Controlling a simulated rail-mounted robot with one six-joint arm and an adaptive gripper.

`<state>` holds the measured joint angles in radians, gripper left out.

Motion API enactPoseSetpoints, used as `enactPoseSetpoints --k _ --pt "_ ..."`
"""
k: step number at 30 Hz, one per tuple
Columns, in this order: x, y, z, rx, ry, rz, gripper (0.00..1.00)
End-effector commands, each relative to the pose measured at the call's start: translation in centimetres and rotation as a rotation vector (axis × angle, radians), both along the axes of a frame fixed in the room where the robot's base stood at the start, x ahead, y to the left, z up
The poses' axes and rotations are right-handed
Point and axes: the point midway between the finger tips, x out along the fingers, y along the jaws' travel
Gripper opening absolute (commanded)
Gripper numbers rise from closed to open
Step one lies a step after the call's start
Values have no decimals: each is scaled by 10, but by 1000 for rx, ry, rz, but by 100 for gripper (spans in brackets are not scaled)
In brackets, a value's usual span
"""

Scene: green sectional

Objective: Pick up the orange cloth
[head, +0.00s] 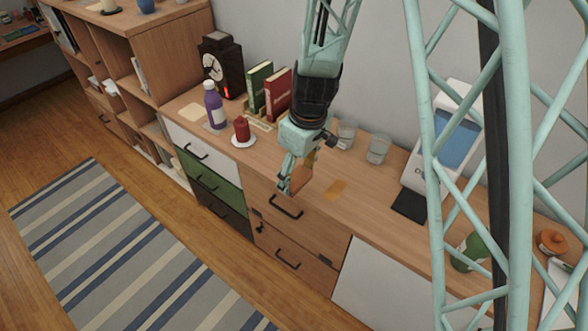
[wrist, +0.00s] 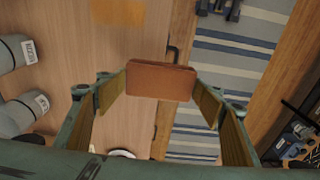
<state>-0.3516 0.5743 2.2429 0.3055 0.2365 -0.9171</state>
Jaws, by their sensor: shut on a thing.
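The orange cloth (head: 336,188) looks like a flat orange patch on the wooden cabinet top (head: 376,222), right of my gripper (head: 291,186). It also shows at the top of the wrist view (wrist: 118,12), apart from my gripper. My gripper is shut on a brown, wallet-like thing (wrist: 160,80), held between its two fingertips. In the head view this brown thing (head: 300,179) is partly hidden by the fingers. It hangs near the cabinet's front edge, above the drawers.
Two glasses (head: 346,134) stand behind my gripper. A red candle (head: 242,129) on a white plate, a purple bottle (head: 214,106) and books (head: 259,86) stand left. A striped rug (head: 125,250) lies below.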

Motion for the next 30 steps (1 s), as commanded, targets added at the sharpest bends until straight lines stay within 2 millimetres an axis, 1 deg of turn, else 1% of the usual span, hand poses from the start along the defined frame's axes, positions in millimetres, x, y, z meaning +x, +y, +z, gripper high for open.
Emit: enactPoseSetpoints --k 5,20,21,23,24,30 --pt "-5 -2 0 -1 1 0 52" --pt "-4 -2 0 0 0 0 52" --pt "-4 -2 0 0 0 0 60" --pt "-4 -2 0 0 0 0 54" --pt "-4 -2 0 0 0 0 54" --pt "-4 -2 1 0 0 0 54"
